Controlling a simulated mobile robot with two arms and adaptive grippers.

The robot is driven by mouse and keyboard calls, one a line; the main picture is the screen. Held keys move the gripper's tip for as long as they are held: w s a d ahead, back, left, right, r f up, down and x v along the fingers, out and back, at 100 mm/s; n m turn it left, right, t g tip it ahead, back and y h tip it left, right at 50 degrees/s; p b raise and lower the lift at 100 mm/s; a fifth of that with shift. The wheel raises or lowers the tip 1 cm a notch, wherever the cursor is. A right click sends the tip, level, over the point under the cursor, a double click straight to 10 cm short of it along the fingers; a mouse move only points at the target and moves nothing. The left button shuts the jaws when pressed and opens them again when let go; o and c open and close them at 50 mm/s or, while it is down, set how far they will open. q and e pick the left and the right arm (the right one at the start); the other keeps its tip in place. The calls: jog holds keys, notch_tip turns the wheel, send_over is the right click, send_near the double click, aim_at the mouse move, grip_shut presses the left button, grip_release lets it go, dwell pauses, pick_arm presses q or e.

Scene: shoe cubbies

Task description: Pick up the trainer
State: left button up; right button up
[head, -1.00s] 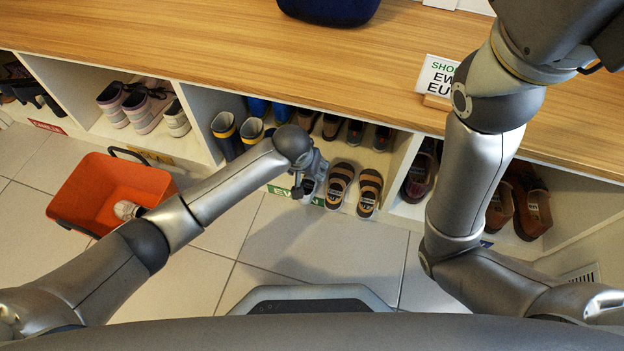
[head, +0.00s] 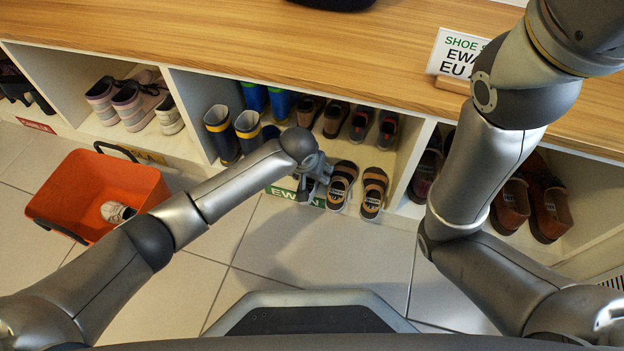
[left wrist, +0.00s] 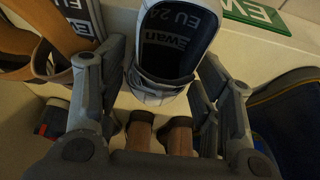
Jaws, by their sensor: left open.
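A trainer (left wrist: 172,45) with a light upper and a dark insole labelled "Ewan EU 24" sits in the cubby with the green EWAN label (left wrist: 250,12). In the left wrist view its near end lies between the fingers of my left gripper (left wrist: 165,85), which is open. In the head view my left gripper (head: 313,178) is at the front of that cubby, left of the striped sandals (head: 357,187), and largely hides the trainer. Another light trainer (head: 117,212) lies in the orange basket. My right arm shows at the right, but its gripper is out of view.
Blue boots (head: 233,130) stand left of my left gripper, and brown and dark shoes (head: 345,120) stand behind. The orange basket (head: 70,180) is on the floor at left. The wooden top (head: 250,40) overhangs the cubbies. The tiled floor (head: 320,250) in front is clear.

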pick_arm(q)
jog(key=c, duration=0.8)
jog(key=shift+r, duration=0.2)
